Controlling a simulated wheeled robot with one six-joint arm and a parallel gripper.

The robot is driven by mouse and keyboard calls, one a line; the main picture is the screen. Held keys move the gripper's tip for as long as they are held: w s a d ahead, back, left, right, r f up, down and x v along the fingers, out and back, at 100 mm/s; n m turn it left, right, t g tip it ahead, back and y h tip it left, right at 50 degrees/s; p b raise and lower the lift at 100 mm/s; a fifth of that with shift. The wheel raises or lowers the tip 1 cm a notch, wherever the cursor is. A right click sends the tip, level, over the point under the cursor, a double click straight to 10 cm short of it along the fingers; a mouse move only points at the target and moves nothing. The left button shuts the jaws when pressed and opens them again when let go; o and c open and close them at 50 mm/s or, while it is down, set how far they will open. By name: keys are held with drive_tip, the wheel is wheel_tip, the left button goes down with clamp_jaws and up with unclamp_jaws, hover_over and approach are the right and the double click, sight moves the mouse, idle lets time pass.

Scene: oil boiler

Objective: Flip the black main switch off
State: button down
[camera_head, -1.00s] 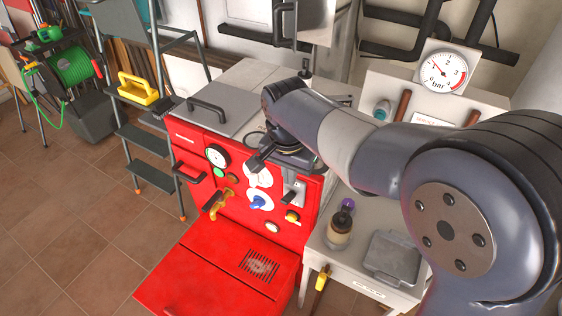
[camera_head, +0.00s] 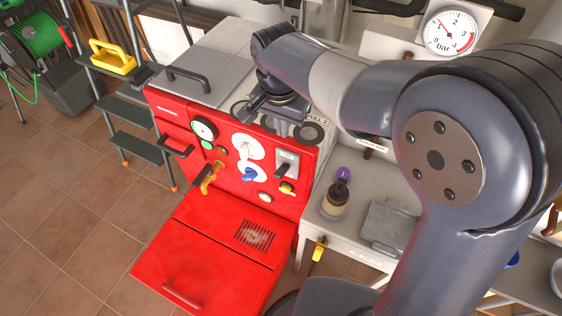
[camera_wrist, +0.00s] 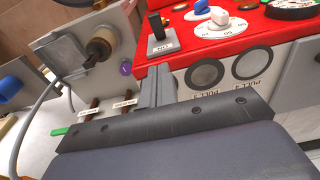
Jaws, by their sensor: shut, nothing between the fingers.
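The black main switch (camera_head: 283,170) is a lever on a grey metal plate at the upper right of the red boiler's front panel. The black lever also shows in the wrist view (camera_wrist: 155,24), where the scene appears upside down and the lever points to the top of the picture. My gripper (camera_head: 244,114) is over the top front edge of the boiler, above and left of the switch, apart from it. In the wrist view its fingers (camera_wrist: 156,90) are shut and empty, with the switch beyond their tips.
Left of the switch are a white-knobbed dial (camera_head: 247,146), a blue-knobbed dial (camera_head: 250,174) and a gauge (camera_head: 204,128). Round pull knobs (camera_wrist: 205,74) lie close to my fingers.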

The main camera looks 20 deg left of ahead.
hover_over(277, 176)
drive_tip(key=w, duration=0.4)
drive_tip(key=f, duration=0.9)
drive_tip(key=shift+s+d+f+p, duration=0.15)
drive_tip(key=shift+s+d+p, duration=0.05)
drive_tip(key=shift+d+p, duration=0.1)
drive_tip(key=f, duration=0.1)
drive_tip(key=s+f, duration=0.1)
drive_tip(key=f, duration=0.1)
drive_tip(key=shift+s+a+f, duration=0.1)
drive_tip(key=shift+s+f+p, duration=0.15)
drive_tip(key=shift+f+p, duration=0.15)
drive_tip(key=shift+f, duration=0.15)
drive_tip(key=shift+s+f+b, duration=0.1)
drive_tip(key=shift+f+b, duration=0.1)
drive_tip(key=shift+b, duration=0.3)
